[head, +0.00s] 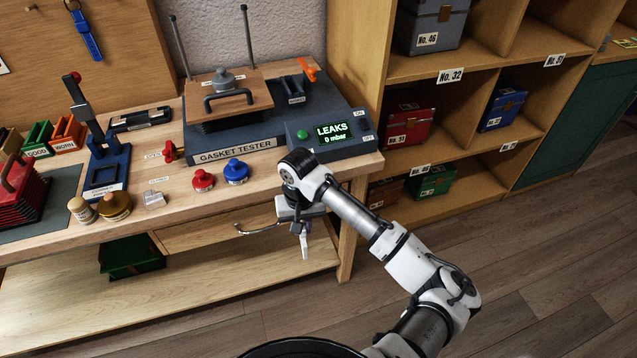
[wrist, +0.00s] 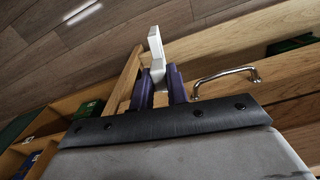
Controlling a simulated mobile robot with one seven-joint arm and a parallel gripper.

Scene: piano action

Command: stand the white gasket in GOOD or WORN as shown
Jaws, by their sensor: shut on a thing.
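My gripper (head: 304,232) hangs in front of the bench's right end. In the wrist view its dark purple fingers (wrist: 159,90) are shut on the white gasket (wrist: 156,48), a thin pale piece sticking out past the tips. The gasket also shows below my gripper in the head view (head: 305,246). On the bench at far left, the green GOOD rack (head: 38,138) stands beside the orange WORN rack (head: 68,132). The gasket tester (head: 237,148) has a lit display (head: 335,130) reading LEAKS, 0 mbar.
Red knob (head: 203,180) and blue knob (head: 236,171) parts stand on the bench in front of the tester. A blue upright stand (head: 107,165) is near the racks. A drawer handle (head: 257,230) juts out left of my gripper. Shelves (head: 470,130) stand at right.

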